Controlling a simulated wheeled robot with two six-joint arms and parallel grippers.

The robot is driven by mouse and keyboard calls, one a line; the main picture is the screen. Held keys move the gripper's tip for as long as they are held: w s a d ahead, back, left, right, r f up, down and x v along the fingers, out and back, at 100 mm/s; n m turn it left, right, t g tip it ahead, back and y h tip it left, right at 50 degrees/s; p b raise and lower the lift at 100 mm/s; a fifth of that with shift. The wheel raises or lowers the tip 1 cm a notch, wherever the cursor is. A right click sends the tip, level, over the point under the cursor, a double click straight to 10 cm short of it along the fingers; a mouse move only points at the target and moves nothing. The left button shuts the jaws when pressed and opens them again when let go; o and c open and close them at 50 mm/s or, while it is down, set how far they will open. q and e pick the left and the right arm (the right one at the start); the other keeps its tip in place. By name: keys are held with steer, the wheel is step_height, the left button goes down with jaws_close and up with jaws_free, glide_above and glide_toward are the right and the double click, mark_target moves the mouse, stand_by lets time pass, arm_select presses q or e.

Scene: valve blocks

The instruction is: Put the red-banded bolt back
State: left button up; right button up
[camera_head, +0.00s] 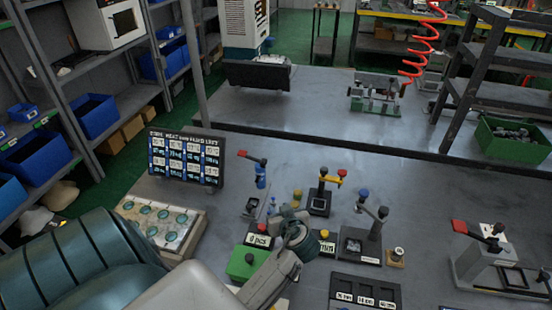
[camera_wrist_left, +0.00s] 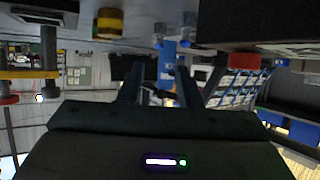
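I cannot make out a red-banded bolt for sure in either view. My left gripper (camera_wrist_left: 160,88) has its two dark fingers apart, with nothing visibly held between them. A blue post (camera_wrist_left: 167,62) stands beyond the gap between the fingers. In the head view my left wrist reaches over the middle of the bench, and its fingertips are hard to make out there. Black blocks with white labels, one with a red knob (camera_head: 262,227) and one with a yellow knob (camera_head: 323,233), stand close to the wrist. My right gripper is out of view.
A blue post with a red lever (camera_head: 259,172) and other lever fixtures (camera_head: 320,195) crowd the bench. A black labelled tray (camera_head: 365,278) lies at the front. A pale tray of round parts (camera_head: 160,220) and a dark label board (camera_head: 185,158) stand left.

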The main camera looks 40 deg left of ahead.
arm_select(q)
steer(key=shift+b+v, duration=0.35)
steer(key=shift+v, duration=1.8)
